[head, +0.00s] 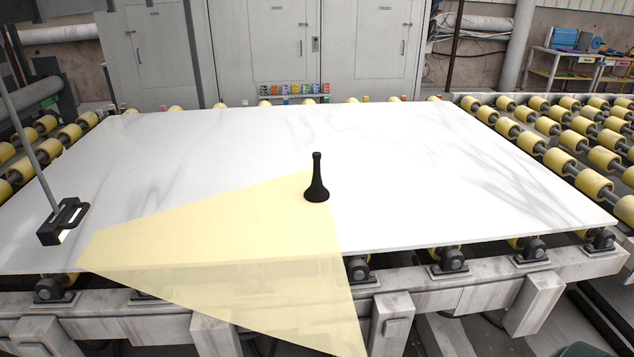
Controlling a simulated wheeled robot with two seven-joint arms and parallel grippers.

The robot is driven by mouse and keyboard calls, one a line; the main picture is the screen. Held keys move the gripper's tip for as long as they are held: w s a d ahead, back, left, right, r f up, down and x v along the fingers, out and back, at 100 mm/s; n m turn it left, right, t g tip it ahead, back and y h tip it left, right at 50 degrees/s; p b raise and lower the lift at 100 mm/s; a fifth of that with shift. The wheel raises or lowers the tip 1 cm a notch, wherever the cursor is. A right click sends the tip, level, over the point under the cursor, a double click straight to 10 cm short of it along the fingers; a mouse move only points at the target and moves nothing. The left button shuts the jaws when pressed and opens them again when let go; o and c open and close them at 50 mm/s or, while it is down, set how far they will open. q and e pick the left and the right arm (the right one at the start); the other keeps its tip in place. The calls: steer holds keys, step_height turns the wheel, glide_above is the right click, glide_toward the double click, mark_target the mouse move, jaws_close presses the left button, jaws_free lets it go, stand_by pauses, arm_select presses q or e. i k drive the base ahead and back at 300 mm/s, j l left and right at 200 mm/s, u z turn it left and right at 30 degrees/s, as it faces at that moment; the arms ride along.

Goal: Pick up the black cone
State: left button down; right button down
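The black cone (317,185) stands upright near the middle of a large white marble slab (430,170) in the head view. It has a wide round base and a narrow neck with a small knob on top. Nothing touches it except the slab beneath. Neither of my grippers shows in this view.
A translucent yellow area (220,245) spreads over the front left of the slab and past its edge. A black block (62,222) on a thin grey rod is at the left. Yellow rollers (560,160) flank the slab; grey cabinets (265,50) stand behind. Slab's right side is clear.

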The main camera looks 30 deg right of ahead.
mark_target(316, 193)
steer(key=i+z, duration=0.15)
steer(key=z, duration=1.4)
steer(key=i+j+z, duration=0.1)
steer(key=j+z, duration=1.15)
steer(key=l, duration=0.1)
